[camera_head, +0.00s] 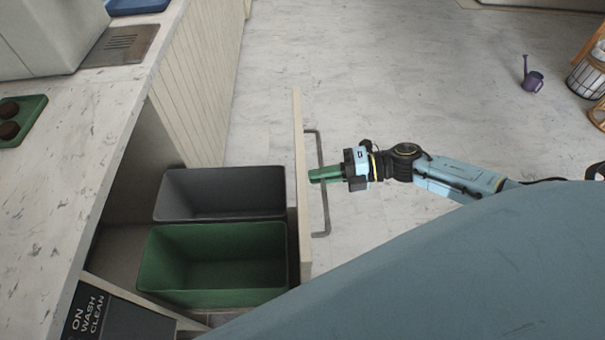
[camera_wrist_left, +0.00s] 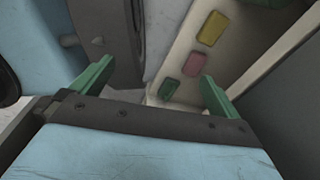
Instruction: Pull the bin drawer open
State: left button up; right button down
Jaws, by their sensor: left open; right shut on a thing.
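The bin drawer is pulled out from under the counter, and its pale front panel (camera_head: 302,240) shows edge-on in the head view. A grey bar handle (camera_head: 326,218) stands on the panel's right side. The drawer holds a dark grey bin (camera_head: 222,179) and a green bin (camera_head: 165,298), both looking empty. My right gripper (camera_head: 320,175) reaches in from the right and is shut on the handle; its green fingers hide part of the bar. My left gripper (camera_wrist_left: 155,85) shows only in the left wrist view, open with nothing between its fingers.
The marble counter (camera_head: 105,115) runs along the left, with a green tray (camera_head: 36,124) on it. The floor right of the drawer is clear around my right arm. A pale panel with coloured patches (camera_wrist_left: 211,28) is near my left gripper.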

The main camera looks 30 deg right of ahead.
jog(key=shift+s+d, duration=0.2)
jog(key=shift+d, duration=0.45)
jog(key=c, duration=1.6)
grip_release()
jog(key=v, duration=1.3)
jog(key=shift+s+d+r, duration=0.1)
jog(key=shift+s, duration=0.05)
